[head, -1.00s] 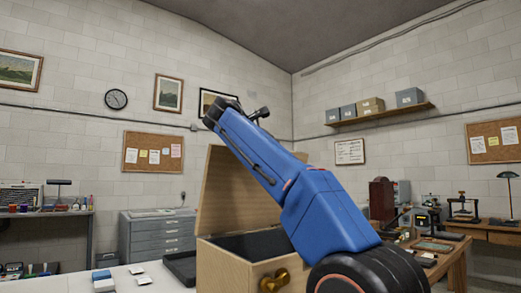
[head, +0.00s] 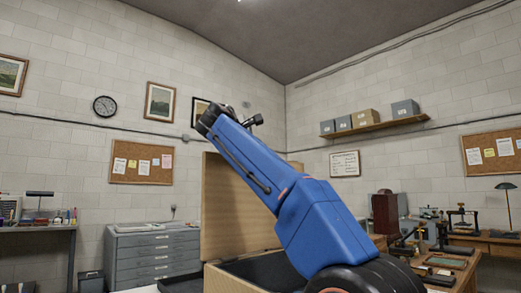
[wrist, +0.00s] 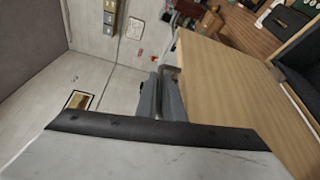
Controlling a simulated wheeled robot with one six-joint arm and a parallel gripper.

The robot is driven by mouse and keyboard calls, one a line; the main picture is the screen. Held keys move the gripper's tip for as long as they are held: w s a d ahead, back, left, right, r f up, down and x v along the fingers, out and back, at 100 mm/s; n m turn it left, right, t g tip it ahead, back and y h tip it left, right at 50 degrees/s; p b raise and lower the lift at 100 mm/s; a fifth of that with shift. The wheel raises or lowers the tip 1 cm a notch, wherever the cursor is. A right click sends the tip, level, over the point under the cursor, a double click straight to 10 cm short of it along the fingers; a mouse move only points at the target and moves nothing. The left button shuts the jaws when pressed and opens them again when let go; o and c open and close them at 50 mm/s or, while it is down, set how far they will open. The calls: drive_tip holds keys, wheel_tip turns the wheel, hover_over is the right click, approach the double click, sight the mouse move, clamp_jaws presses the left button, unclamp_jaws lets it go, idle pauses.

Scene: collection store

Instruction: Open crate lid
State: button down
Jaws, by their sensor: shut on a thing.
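The wooden crate (head: 246,279) stands in front of me in the head view, its dark inside partly visible. Its lid (head: 228,208) stands raised, about upright, at the back of the opening. My blue arm covers the lid's right part. In the wrist view the lid (wrist: 225,85) is a broad tan panel on the right. My gripper (wrist: 160,95) is at the lid's left edge there and is shut on it. The exact contact is hard to see.
A grey drawer cabinet (head: 152,258) stands behind the crate at left. A workbench with tools (head: 490,244) is at right. A shelf with boxes (head: 375,127) and a corkboard (head: 141,162) hang on the walls.

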drive_tip(key=c, duration=2.2)
unclamp_jaws()
drive_tip(key=v, duration=1.7)
drive_tip(key=shift+s+a+r, duration=0.15)
drive_tip(key=shift+s+a, duration=0.05)
